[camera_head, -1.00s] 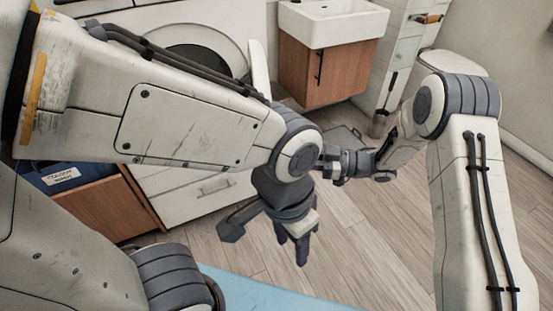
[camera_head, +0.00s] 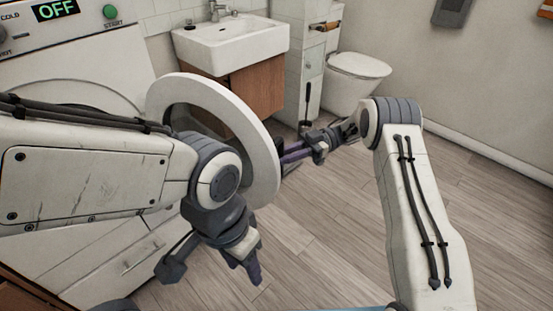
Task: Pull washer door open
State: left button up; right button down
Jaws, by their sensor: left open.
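The washer (camera_head: 112,52) stands at the left of the head view, with a display reading OFF and a green START button. My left arm covers the door's lower left and much of the washer front. My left gripper (camera_head: 246,268) is open and points down, below and in front of the door. My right gripper (camera_head: 288,153) points left, with its purple fingers close to the door's right rim. I cannot tell whether they touch it or how far apart they are.
A white sink (camera_head: 235,42) on a wooden cabinet (camera_head: 258,88) stands behind the door. A toilet (camera_head: 352,82) is further right, beside a narrow white cabinet (camera_head: 312,58). The wooden floor (camera_head: 335,235) is clear between my arms and to the right.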

jog(key=shift+w+a, duration=0.15)
jog(key=shift+w, duration=0.15)
jog(key=c, duration=1)
grip_release()
jog(key=shift+c, duration=0.2)
jog(key=shift+d, duration=0.2)
